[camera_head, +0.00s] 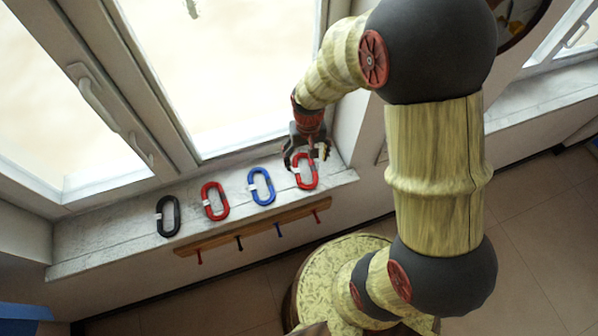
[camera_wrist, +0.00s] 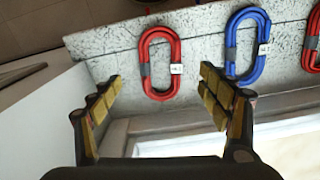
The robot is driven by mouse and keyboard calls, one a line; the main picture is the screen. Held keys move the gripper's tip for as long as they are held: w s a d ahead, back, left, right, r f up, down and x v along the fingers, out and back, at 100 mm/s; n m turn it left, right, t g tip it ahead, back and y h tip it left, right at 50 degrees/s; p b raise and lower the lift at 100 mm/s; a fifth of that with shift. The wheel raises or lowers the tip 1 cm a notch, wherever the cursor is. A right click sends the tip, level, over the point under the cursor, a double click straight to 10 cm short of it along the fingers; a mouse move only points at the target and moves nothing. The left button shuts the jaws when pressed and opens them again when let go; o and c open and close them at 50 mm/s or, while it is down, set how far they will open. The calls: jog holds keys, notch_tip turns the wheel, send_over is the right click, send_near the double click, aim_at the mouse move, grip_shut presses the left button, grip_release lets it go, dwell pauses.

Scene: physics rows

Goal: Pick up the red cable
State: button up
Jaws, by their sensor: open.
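Two red cables lie on the window sill, each a coiled oblong loop with a white tag. One red cable (camera_head: 314,173) is at the right end of the row in the head view. My gripper (camera_head: 306,158) is above it and covers part of its upper end. In the wrist view this red cable (camera_wrist: 177,52) lies flat ahead, between the lines of my fingers. My gripper (camera_wrist: 160,82) is open and empty there. The other red cable (camera_head: 206,200) is further left in the head view. It shows partly at the right edge of the wrist view (camera_wrist: 308,50).
A blue cable (camera_head: 254,187) lies between the red ones, and a black cable (camera_head: 161,217) at the left end of the sill (camera_head: 110,245). Window frames stand behind. A wooden strip (camera_head: 250,230) with coloured pegs runs along the sill's front. The wall (camera_wrist: 40,110) is close beside my gripper.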

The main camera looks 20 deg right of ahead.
aim_at(305, 172)
jog(key=f, duration=0.4)
jog(key=w+f, duration=0.1)
jog(key=f, duration=0.1)
jog(key=shift+f, duration=0.5)
jog(key=shift+c, duration=0.4)
jog(key=c, duration=1.3)
jog(key=shift+r, duration=0.15)
